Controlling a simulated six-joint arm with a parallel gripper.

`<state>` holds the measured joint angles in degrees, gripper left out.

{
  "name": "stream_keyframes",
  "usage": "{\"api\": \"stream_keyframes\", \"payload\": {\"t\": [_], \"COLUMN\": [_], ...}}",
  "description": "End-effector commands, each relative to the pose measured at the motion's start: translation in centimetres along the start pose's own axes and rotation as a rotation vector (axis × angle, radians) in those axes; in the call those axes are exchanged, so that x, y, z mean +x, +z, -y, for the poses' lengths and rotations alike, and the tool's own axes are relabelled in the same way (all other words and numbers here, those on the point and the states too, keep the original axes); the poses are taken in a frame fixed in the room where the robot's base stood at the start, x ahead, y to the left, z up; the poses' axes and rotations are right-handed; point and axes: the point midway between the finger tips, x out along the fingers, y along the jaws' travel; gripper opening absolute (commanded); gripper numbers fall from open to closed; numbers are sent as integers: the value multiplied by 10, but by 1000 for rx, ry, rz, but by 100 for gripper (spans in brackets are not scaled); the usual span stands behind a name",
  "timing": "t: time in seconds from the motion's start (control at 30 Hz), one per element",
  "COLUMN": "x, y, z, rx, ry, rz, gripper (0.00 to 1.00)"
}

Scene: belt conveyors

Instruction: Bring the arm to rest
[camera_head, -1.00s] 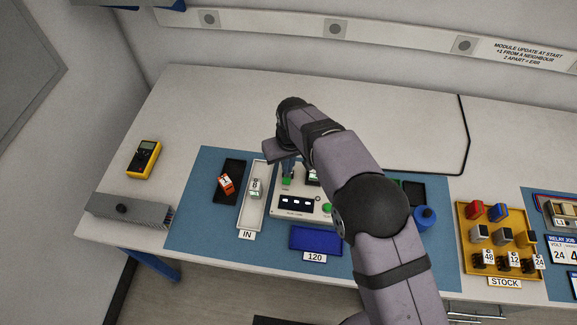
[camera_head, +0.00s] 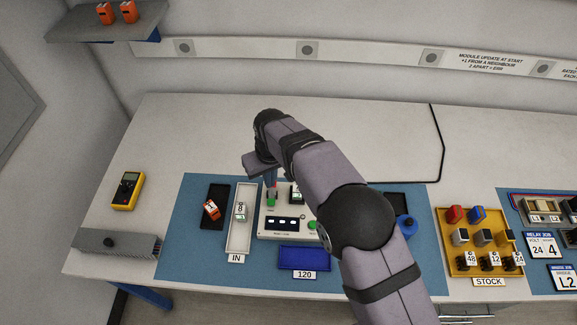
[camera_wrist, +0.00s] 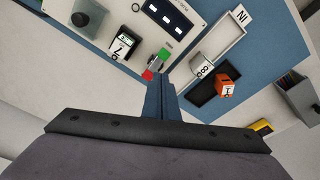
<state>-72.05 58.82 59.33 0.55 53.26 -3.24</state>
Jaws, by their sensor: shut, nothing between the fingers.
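My arm reaches over the blue mat from the lower right in the head view. My gripper (camera_wrist: 158,82) is shut and empty; its blue fingers are together in the wrist view. In the head view the gripper (camera_head: 270,188) is above the left part of the white test box (camera_head: 272,224), which has small dark displays and green buttons. Whether the fingertips touch the box I cannot tell. A module (camera_wrist: 124,45) marked 7 is on the box beside the fingers in the wrist view; my arm partly hides it in the head view.
The white IN tray (camera_head: 236,240) holds a grey module (camera_head: 240,211). A black tray (camera_head: 217,190) holds an orange module (camera_head: 211,209). A blue bin (camera_head: 303,258) is in front. A yellow stock tray (camera_head: 460,266) stands right, a multimeter (camera_head: 127,190) left. The back of the table is clear.

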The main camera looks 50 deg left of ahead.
Motion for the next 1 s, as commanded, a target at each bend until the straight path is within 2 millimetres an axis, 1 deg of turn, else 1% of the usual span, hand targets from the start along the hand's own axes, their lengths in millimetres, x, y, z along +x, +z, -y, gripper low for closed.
{"api": "stream_keyframes", "payload": {"t": [0.13,0.23,0.33,0.37,0.47,0.5,0.57,0.6,0.67,0.7,0.77,0.8,0.87,0.9,0.97,1.0], "x": [0,2,22,30,55,63,67,68,64,60,52,45,33,24,8,-3], "y": [0,-7,19,30,76,98,126,144,169,186,211,227,253,271,297,316], "z": [0,-1,0,1,3,4,5,6,5,1,-6,-13,-24,-32,-45,-53], "rx": [3,18,25,27,34,36,38,40,47,58,83,106,148,182,240,282], "ry": [0,2,1,1,-1,-2,-3,-3,-4,-4,-5,-6,-9,-12,-17,-21], "rz": [0,-34,20,43,135,176,225,255,293,316,349,369,394,409,428,438], "gripper": [0,0,0,0,0,0,0,0,0,0,0,0,0,0,0,0]}}
